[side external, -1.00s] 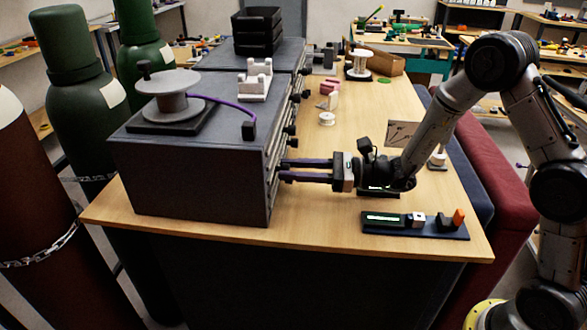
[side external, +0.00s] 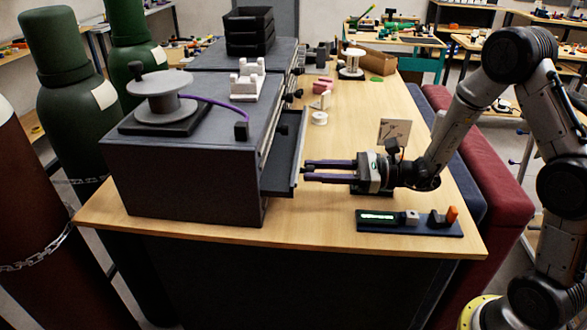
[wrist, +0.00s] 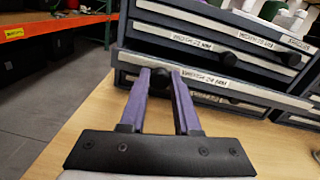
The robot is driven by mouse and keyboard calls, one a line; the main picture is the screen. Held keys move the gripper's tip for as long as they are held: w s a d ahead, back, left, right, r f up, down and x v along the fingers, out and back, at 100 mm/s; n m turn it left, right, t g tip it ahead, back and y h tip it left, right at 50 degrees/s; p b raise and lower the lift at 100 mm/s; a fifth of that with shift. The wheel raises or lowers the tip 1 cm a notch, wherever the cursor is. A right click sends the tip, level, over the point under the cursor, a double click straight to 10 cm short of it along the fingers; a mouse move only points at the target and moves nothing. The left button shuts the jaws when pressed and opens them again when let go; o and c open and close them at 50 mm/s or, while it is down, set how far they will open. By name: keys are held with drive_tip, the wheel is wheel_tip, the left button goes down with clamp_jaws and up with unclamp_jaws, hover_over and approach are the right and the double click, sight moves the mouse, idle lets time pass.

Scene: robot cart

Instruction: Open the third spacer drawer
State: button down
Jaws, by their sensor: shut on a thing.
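A dark grey drawer cabinet (side external: 180,185) stands on the wooden table. One drawer (side external: 281,165) is pulled out from its right side; its inside looks dark and empty where visible. In the wrist view, this drawer's front (wrist: 252,95) sits low and juts out below other labelled drawer fronts. My gripper (side external: 305,170), with long purple fingers, is shut on the drawer knob (wrist: 161,76). The labels are too blurred to read surely.
A spool (side external: 160,90) on a black base and a white block piece (side external: 247,80) stand on the cabinet. A small dark device with an orange part (side external: 410,222) lies on the table in front of my gripper. A white spool (side external: 319,118) stands farther back.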

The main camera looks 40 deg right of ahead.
drive_tip(key=v, duration=0.7)
drive_tip(key=shift+s+d, duration=0.2)
drive_tip(key=shift+s, duration=0.1)
drive_tip(key=c, duration=0.6)
unclamp_jaws()
drive_tip(key=shift+c, duration=0.2)
drive_tip(key=v, duration=1.3)
drive_tip(key=shift+s+d, duration=0.25)
drive_tip(key=shift+a, duration=0.1)
